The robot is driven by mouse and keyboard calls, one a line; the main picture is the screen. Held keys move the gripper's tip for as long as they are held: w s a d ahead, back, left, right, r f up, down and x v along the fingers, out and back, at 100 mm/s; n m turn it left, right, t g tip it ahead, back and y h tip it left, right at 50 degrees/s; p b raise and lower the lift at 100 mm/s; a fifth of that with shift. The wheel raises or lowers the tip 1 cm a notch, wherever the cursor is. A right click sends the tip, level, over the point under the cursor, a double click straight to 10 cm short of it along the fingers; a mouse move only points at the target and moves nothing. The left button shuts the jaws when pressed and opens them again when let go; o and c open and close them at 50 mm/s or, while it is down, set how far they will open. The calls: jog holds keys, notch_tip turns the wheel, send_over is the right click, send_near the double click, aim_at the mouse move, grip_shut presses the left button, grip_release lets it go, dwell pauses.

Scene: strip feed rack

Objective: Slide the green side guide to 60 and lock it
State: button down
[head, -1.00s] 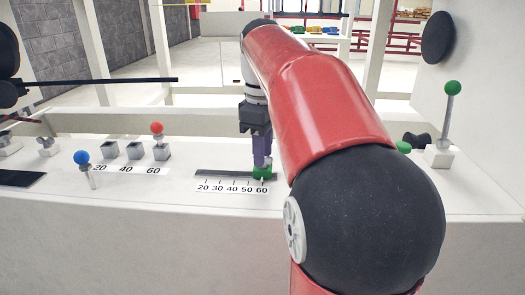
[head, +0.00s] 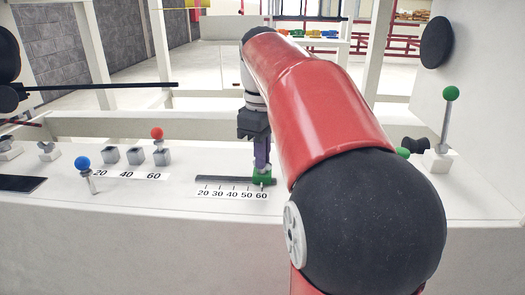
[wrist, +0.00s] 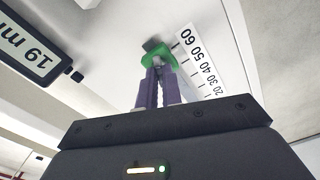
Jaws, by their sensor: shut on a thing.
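The green side guide (head: 263,178) sits on the dark slotted rail (head: 215,180) at its right end, beside the 60 mark of the white scale (head: 232,193). My gripper (head: 262,165) points down onto the guide from above, its purple fingers shut on the guide's upper part. In the wrist view the green guide (wrist: 153,58) shows just beyond the fingertips (wrist: 157,70), near the 60 end of the scale (wrist: 196,62). The fingers hide part of the guide's top. I cannot tell whether it is locked.
A blue-ball lever (head: 82,163), a red-ball lever (head: 157,133) and small grey blocks (head: 135,155) stand to the left on the white bench (head: 130,195). A green-ball lever (head: 451,93) stands at the right. A dark label plate (wrist: 32,48) shows in the wrist view.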

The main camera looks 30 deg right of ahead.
jog(key=m+p, duration=0.4)
jog(key=m, duration=0.2)
jog(key=shift+r, duration=0.15)
jog(key=m+p, duration=0.2)
jog(key=m, duration=0.4)
jog(key=shift+p, duration=0.3)
jog(key=shift+m, duration=0.4)
jog(key=c, duration=1.6)
grip_release()
jog(key=shift+o, duration=0.2)
notch_tip(320, 180, up, 8)
jog(key=shift+f+p, duration=0.2)
jog(key=shift+p, duration=0.45)
